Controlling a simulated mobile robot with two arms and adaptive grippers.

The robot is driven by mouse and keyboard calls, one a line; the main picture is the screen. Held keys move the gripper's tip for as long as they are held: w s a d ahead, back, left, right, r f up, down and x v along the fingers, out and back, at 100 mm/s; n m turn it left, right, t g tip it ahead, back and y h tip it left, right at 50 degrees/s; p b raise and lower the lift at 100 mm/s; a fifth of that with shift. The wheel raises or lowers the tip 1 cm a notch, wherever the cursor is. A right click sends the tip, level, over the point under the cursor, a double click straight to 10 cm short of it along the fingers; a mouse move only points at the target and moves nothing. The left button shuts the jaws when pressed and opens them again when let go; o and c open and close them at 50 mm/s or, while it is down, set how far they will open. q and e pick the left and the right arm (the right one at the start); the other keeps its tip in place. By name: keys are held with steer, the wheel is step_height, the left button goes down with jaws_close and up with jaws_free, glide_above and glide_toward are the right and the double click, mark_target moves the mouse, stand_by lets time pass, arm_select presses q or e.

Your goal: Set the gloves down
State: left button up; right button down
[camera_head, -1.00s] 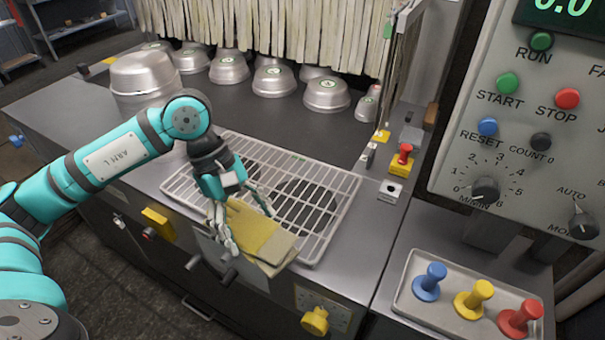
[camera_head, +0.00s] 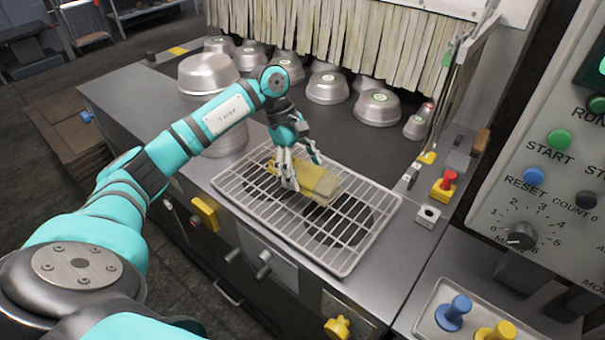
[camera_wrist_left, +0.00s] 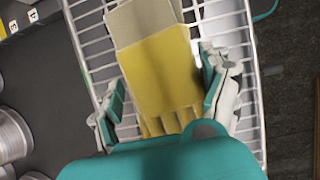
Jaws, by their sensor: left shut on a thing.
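The gloves (camera_head: 322,183) are a flat yellow pair with paler cuffs. They are over the wire rack (camera_head: 280,231) on the steel counter. My left gripper (camera_head: 304,172) is shut on the gloves, its fingers on either side of them. In the left wrist view the gloves (camera_wrist_left: 160,70) lie between the fingers, with the rack bars behind them. I cannot tell whether the gloves touch the rack. My right gripper is not in view.
Several metal pans (camera_head: 327,88) stand upside down on the dark belt behind the rack, before a strip curtain (camera_head: 350,45). A pan stack (camera_head: 208,75) is left of the rack. A red button (camera_head: 449,177) and control panel are at right. The rack's front right part is clear.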

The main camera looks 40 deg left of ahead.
mark_target(298, 169)
arm_select(q)
step_height(298, 169, down, 3)
steer(key=shift+f+p, duration=0.15)
steer(key=shift+p, duration=0.75)
steer(key=shift+f, duration=0.1)
steer(key=shift+f+b, duration=0.2)
steer(key=shift+b, duration=0.15)
steer(key=o, duration=1.2)
steer(key=shift+r, duration=0.1)
